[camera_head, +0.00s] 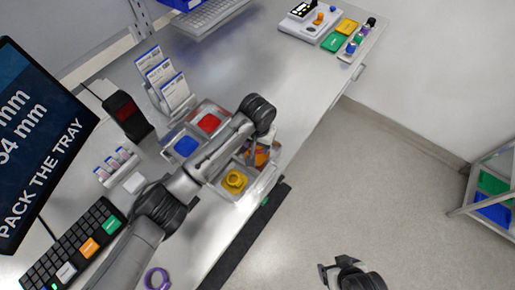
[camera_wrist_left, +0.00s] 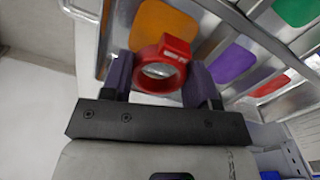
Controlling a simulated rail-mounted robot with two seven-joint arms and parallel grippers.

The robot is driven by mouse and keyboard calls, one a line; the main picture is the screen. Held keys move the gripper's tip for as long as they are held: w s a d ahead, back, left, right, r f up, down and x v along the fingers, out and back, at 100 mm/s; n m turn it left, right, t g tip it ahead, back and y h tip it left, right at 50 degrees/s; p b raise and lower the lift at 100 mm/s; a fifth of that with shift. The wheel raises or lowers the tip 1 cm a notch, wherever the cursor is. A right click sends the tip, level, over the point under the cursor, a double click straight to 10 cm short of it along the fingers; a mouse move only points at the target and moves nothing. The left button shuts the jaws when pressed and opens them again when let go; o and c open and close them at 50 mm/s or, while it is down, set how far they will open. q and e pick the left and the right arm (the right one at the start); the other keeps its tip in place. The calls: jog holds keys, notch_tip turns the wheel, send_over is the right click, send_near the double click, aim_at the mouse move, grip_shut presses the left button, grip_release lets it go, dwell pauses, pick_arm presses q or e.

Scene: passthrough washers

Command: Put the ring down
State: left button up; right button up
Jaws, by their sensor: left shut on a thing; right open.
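A red ring (camera_wrist_left: 160,66) sits between the two fingers of my left gripper (camera_wrist_left: 158,80), which is shut on it, in the left wrist view. Beyond the ring are tray compartments with orange, purple, green and red floors. In the head view my left arm reaches over the clear sorting tray (camera_head: 259,188), and its wrist hides the ring and part of the tray. A purple ring (camera_head: 157,278) lies on the table near the keyboard. My right gripper (camera_head: 343,272) is open and empty, away from the table.
A monitor (camera_head: 40,140), a keyboard (camera_head: 75,245), a black display device (camera_head: 128,116) and a card holder (camera_head: 165,80) stand left of the tray. A console (camera_head: 315,22) with coloured pads is at the far end. The table between tray and console is clear.

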aim_at(258, 150)
pick_arm(q)
notch_tip(258, 150, down, 4)
jog(key=shift+r+b, duration=0.1)
jog(key=shift+b, duration=0.2)
jog(key=shift+f, duration=0.2)
jog(key=o, duration=0.7)
jog(key=shift+r, duration=0.1)
notch_tip(258, 150, up, 12)
jog(key=p, duration=0.1)
jog(key=shift+p, duration=0.3)
